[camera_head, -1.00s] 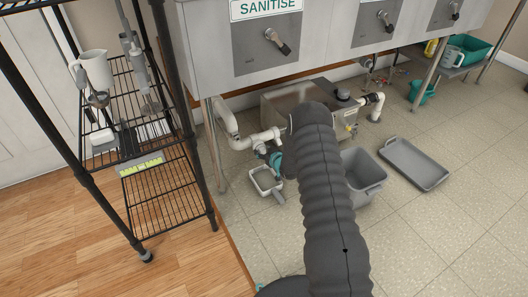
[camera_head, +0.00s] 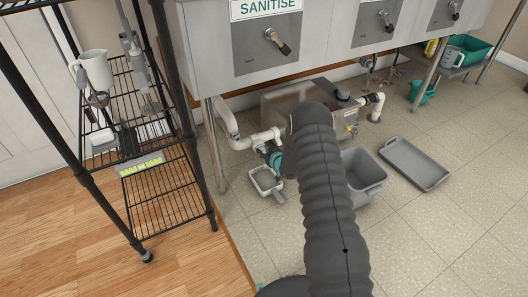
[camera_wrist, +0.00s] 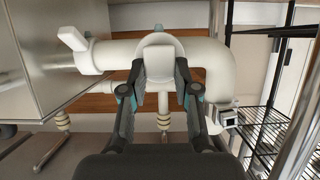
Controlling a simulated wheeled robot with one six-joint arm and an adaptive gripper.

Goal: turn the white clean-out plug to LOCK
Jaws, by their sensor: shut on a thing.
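The white clean-out plug (camera_wrist: 159,57) is in the middle of the wrist view, on a thick white pipe (camera_wrist: 107,55) that bends down in an elbow on the right. My gripper (camera_wrist: 163,72) has one dark finger on each side of the plug and is shut on it. In the head view my gripper (camera_head: 272,157) shows only in part, beside the white pipe (camera_head: 262,137) under the sink; my arm hides much of it. The plug cannot be made out there. No LOCK mark is readable, so its turn position is unclear.
A metal box (camera_head: 285,103) stands right of the pipe. A small grey-white tray (camera_head: 253,187) lies below, with a grey tub (camera_head: 374,187) and a flat grey tray (camera_head: 415,180) to the right. A black wire rack (camera_head: 165,212) stands left. Sink legs flank the pipework.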

